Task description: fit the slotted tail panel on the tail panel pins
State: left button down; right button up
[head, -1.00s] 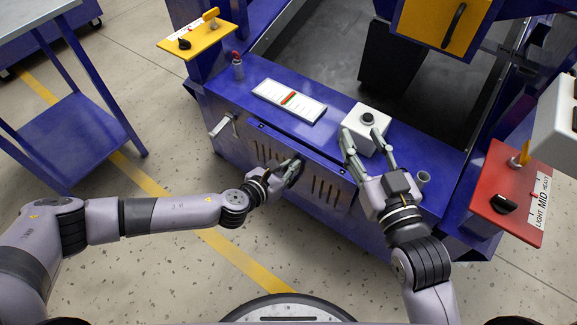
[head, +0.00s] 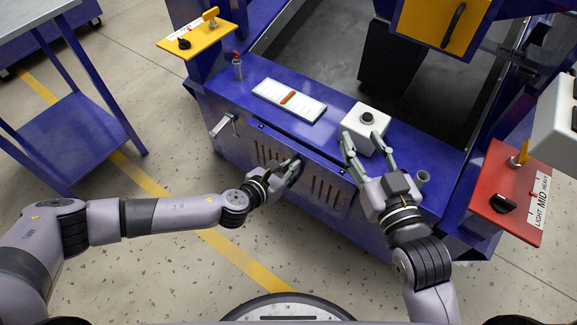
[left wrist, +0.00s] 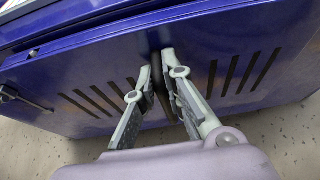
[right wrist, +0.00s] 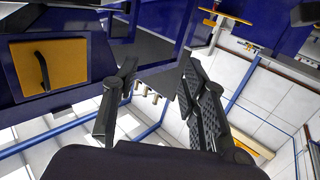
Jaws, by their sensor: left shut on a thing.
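The slotted tail panel (head: 328,188) is blue with groups of dark slots. It stands against the front of the blue magnet housing, below its top ledge. My left gripper (head: 293,168) is at the panel's middle, between the slot groups. In the left wrist view the left fingers (left wrist: 160,85) are closed around a dark upright grip on the panel (left wrist: 228,42). The tail panel pins are hidden, and I cannot tell whether the panel sits on them. My right gripper (head: 366,146) is open and empty, above the ledge near the white button box; its fingers (right wrist: 155,100) are apart in the right wrist view.
The white box (head: 360,117) with a black button and a gauge strip (head: 289,99) are on the ledge. A lever handle (head: 222,124) projects left of the panel. A red control plate (head: 505,195) is at right. A blue-framed table (head: 75,140) stands at left. The floor in front is clear.

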pick_arm(q)
jog(key=shift+f, duration=0.15)
pick_arm(e)
jog(key=shift+w+a+r, duration=0.1)
jog(key=shift+a+r, duration=0.05)
jog(key=shift+r, duration=0.5)
pick_arm(q)
jog(key=shift+f, duration=0.1)
pick_arm(e)
jog(key=shift+r+t, duration=0.2)
jog(key=shift+t, duration=0.1)
pick_arm(q)
jog(key=c, duration=1.6)
grip_release()
jog(key=shift+s+a+f, duration=0.1)
jog(key=shift+s+f, duration=0.05)
jog(key=v, duration=1.1)
jog(key=shift+s+a+r, duration=0.2)
jog(key=shift+r, duration=0.1)
